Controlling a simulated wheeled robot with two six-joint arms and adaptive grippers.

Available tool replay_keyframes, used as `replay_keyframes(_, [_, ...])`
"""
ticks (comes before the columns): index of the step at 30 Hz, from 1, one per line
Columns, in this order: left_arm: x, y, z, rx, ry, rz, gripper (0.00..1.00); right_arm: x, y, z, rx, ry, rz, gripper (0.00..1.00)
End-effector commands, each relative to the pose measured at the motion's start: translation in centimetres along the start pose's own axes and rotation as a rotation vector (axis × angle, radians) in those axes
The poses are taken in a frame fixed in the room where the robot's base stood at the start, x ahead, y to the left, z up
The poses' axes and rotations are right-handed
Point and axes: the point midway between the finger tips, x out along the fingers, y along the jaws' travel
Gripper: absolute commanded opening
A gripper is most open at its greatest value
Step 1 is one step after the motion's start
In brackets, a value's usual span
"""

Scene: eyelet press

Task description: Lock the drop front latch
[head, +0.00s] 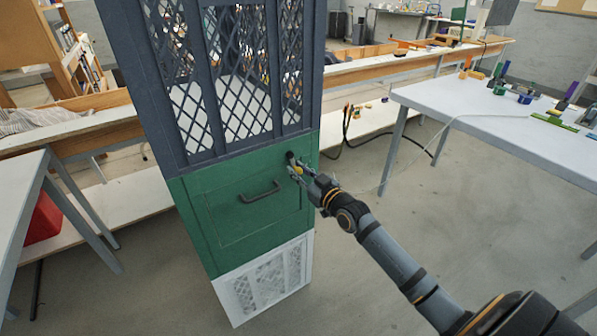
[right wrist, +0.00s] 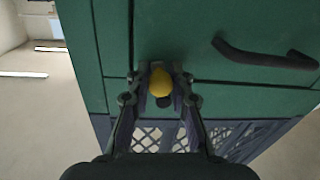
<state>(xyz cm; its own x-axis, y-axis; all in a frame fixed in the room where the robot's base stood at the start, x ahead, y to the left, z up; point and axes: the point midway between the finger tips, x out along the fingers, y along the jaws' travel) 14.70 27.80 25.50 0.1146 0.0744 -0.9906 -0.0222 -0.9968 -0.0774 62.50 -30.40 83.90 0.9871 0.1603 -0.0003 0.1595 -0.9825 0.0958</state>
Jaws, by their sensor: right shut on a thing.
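The green drop front (head: 232,218) is the panel in the middle of a tall cabinet, and it looks closed, flush with its frame. A dark bar handle (head: 259,192) is on it and shows in the right wrist view (right wrist: 265,55). The latch has a yellow knob (right wrist: 161,82) near the panel's upper right corner in the head view, with a dark part beside it. My right gripper (head: 300,170) is at the latch, its fingers closed on either side of the yellow knob. The latch's exact angle is hard to tell. My left gripper is out of view.
Dark lattice panels (head: 228,75) are above the drop front and a white vented base (head: 268,282) is below. A white table (head: 480,115) with small coloured parts stands at right, and another table (head: 22,185) at left.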

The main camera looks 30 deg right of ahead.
Motion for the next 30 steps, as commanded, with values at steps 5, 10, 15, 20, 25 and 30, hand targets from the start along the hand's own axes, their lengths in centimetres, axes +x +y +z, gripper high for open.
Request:
replay_keyframes(5, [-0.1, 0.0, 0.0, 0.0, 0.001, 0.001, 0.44, 0.0, -0.3, 0.0, 0.054, 0.004, 0.0, 0.0])
replay_keyframes(10, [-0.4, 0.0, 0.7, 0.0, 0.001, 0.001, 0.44, 0.1, -1.2, 0.0, 0.254, 0.019, 0.002, 0.0])
replay_keyframes(15, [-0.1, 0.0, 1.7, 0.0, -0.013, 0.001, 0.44, 0.1, -1.3, 0.1, 0.273, 0.02, 0.001, 0.0])
replay_keyframes(20, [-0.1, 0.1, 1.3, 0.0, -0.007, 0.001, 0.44, 0.1, -1.3, 0.1, 0.272, 0.019, 0.001, 0.29])
replay_keyframes(25, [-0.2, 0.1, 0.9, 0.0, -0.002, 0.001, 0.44, 0.1, -1.3, 0.1, 0.27, 0.02, 0.001, 0.45])
replay_keyframes(30, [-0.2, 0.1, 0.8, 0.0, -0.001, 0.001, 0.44, 0.1, -1.3, 0.1, 0.269, 0.02, 0.001, 0.45])
